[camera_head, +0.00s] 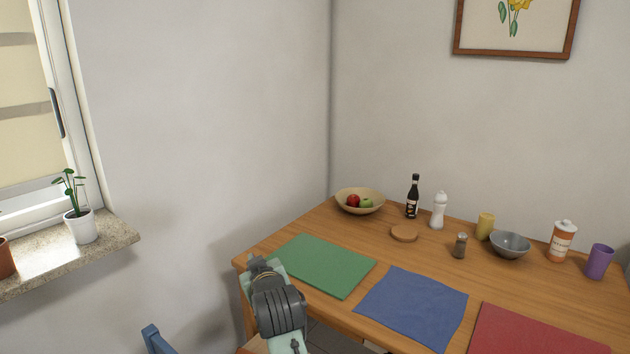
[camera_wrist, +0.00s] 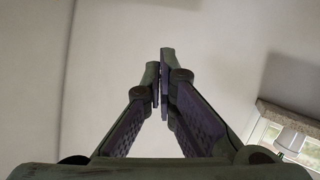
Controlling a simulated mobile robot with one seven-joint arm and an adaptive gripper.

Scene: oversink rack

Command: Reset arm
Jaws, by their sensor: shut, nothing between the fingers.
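My gripper (camera_wrist: 160,88) shows in the wrist view with its two fingertips together and nothing between them. Behind the fingers is only plain wall, with part of the window sill at the right. In the head view my arm (camera_head: 278,305) is at the bottom, in front of the left front edge of the wooden table (camera_head: 330,231). The fingers cannot be made out clearly in the head view.
Green (camera_head: 322,265), blue (camera_head: 412,306) and red (camera_head: 530,335) mats lie along the table's front. Behind them stand a fruit bowl (camera_head: 345,207), a dark bottle (camera_head: 412,198), a grey bowl (camera_head: 510,247) and a purple cup (camera_head: 599,262). A potted plant (camera_head: 82,227) stands on the sill at left.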

